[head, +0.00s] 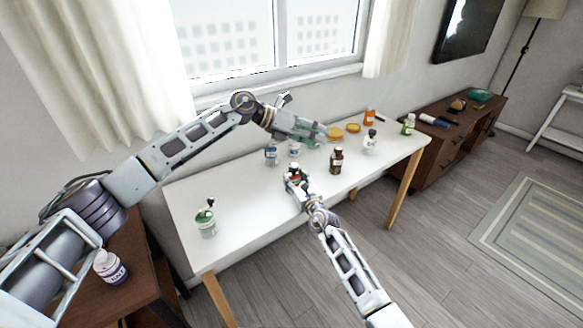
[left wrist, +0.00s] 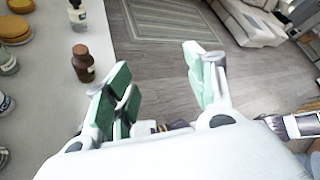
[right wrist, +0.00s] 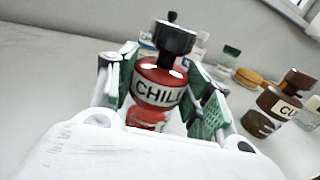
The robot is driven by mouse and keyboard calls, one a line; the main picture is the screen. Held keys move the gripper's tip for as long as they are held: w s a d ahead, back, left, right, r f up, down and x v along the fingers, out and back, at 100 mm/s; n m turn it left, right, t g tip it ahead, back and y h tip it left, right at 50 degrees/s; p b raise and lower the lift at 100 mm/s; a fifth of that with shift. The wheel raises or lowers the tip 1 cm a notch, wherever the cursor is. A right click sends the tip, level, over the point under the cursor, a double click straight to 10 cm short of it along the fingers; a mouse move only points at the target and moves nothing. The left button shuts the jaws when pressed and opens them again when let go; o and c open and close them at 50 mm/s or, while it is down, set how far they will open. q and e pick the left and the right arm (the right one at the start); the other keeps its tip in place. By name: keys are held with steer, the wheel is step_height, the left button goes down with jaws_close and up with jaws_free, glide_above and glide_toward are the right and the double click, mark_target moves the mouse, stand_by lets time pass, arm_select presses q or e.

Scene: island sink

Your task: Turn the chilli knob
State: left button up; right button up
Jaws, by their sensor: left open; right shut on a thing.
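The chilli jar (right wrist: 158,92) is red with a pale label and a black knob (right wrist: 173,38) on top, which carries a small upright pin. It stands between the green-padded fingers of my right gripper (right wrist: 168,100), which is shut on its body. In the head view the jar (head: 294,172) is partly hidden by my right gripper (head: 296,181), low over the white table. My left gripper (head: 318,134) is above the table, farther back than the jar. In the left wrist view its fingers (left wrist: 158,85) are spread and empty, and the chilli jar cannot be made out.
The front left tabletop is mostly clear. A window and curtains are behind.

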arm_select(q)
steer(key=w+a+r+n+t+h, duration=0.25)
steer(key=r+n+t, duration=0.2)
steer(key=n, duration=0.45)
steer(key=w+a+r+n+t+h, duration=0.1)
steer(key=a+r+n+t+h, duration=0.15)
steer(key=n+t, duration=0.45)
steer(key=w+a+f+n+t+y, duration=0.2)
steer(key=a+f+n+y, duration=0.35)
steer(key=n, duration=0.65)
steer(key=n+g+y, duration=0.4)
steer(key=n+g, duration=0.1)
steer(key=n, duration=0.3)
glide_toward(292, 166)
steer(key=s+a, duration=0.2)
steer(key=shift+w+d+r+h, duration=0.1)
steer(key=shift+d+r+h, duration=0.05)
steer(key=shift+r+h, duration=0.1)
steer(key=shift+w, duration=0.1)
steer(key=shift+x, duration=6)
